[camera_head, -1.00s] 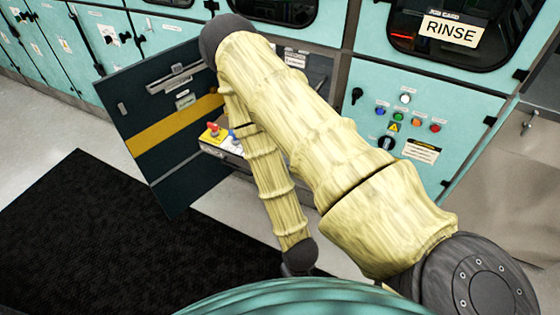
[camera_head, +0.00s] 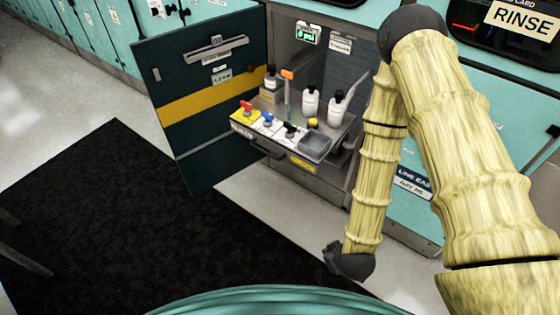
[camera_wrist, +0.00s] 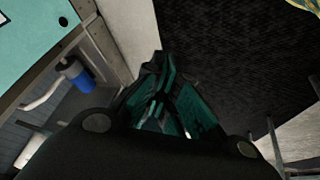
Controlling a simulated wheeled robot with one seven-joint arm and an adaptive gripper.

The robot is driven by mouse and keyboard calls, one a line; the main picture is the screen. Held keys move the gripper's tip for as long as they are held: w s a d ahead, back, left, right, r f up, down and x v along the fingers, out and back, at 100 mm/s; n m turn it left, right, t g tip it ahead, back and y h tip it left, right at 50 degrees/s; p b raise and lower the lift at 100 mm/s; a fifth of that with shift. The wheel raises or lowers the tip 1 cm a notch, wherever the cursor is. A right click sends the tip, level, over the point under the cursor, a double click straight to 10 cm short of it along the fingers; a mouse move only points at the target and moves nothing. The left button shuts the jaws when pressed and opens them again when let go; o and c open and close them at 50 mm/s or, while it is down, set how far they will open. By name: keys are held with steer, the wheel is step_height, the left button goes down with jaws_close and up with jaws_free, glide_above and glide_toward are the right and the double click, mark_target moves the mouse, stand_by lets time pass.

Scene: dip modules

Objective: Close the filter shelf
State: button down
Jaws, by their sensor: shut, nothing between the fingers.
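The pulled-out shelf (camera_head: 282,164) sticks out of an open cabinet bay in the head view. Its front carries red, blue and black valve handles on yellow and white plates, and a grey tray. White bottles and an orange-topped tool stand on it. I cannot read its small labels well. My gripper (camera_head: 334,254) is low, in front of and below the shelf, apart from it. In the wrist view my gripper (camera_wrist: 160,98) is shut and empty, with dark floor mat beyond it.
The dark cabinet door (camera_head: 205,110) with a yellow stripe stands wide open left of the shelf. A black mat (camera_head: 110,215) covers the floor in front. The wrist view shows a blue cylinder (camera_wrist: 76,77) with a white pipe inside a bay at left.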

steer(key=w+a+n+t+y+b, duration=0.1)
steer(key=w+a+n+t+b, duration=0.7)
steer(key=w, duration=0.7)
steer(key=n+t+b, duration=0.5)
steer(key=n+b, duration=0.1)
steer(key=b, duration=0.5)
glide_toward(276, 142)
steer(key=w+a, duration=0.2)
steer(key=w, duration=0.1)
steer(key=shift+w+d+r+y, duration=0.15)
steer(key=shift+w+d+y, duration=0.15)
steer(key=shift+w+d, duration=0.5)
steer(key=shift+w+a, duration=0.1)
